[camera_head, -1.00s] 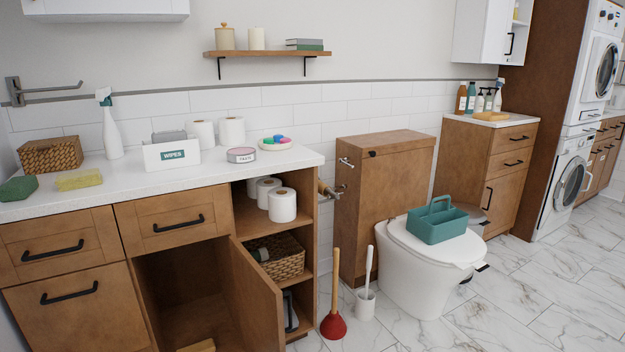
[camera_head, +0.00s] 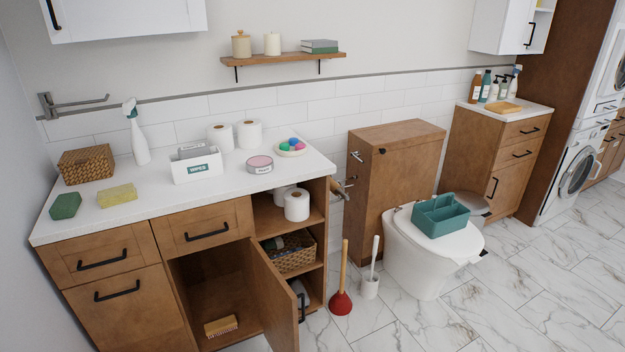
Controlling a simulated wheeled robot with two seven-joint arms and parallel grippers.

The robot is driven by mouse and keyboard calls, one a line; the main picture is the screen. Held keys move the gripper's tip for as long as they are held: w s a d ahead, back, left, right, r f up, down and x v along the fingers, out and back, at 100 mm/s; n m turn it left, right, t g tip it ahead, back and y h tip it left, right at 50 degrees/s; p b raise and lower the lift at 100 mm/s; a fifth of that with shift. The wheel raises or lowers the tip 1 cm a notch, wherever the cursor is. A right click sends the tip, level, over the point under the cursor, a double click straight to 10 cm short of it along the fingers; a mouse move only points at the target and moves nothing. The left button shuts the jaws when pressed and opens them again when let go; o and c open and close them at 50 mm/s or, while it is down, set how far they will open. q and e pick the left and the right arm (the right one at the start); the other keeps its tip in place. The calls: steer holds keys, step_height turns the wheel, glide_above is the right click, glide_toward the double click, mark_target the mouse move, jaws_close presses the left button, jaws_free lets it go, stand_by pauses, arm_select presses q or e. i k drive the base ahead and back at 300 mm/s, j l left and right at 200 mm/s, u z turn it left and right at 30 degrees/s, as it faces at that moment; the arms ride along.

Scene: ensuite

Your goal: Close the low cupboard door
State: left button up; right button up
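The low cupboard door (camera_head: 273,300) stands open below the left counter, swung out towards me on its right-hand side. A dark handle (camera_head: 302,307) shows at its free edge. The cupboard interior (camera_head: 215,283) is exposed, and a yellowish scrub brush (camera_head: 221,325) lies on its floor. The bottom of the door runs close to the lower picture edge. Neither of my grippers is in view.
The white countertop (camera_head: 225,185) holds a spray bottle, wipes box, sponges and toilet rolls. Right of the open shelves stand a plunger (camera_head: 341,300), a toilet brush (camera_head: 370,285) and the toilet (camera_head: 412,265). Marble floor (camera_head: 530,290) is clear at the right.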

mark_target(279, 303)
steer(key=l+u, duration=0.15)
steer(key=u, duration=0.7)
steer(key=l+u, duration=0.35)
steer(key=l, duration=0.25)
steer(key=l+u, duration=0.35)
steer(key=l, duration=0.3)
steer(key=l+u, duration=0.35)
steer(key=l, duration=0.25)
steer(key=k+l, duration=0.1)
steer(key=l, duration=0.25)
steer(key=k+l, duration=0.1)
steer(key=l, duration=0.6)
steer(key=k+l, duration=0.15)
steer(key=l, duration=0.2)
steer(key=i+l+z, duration=0.25)
steer(key=k+j, duration=0.05)
steer(key=k, duration=0.05)
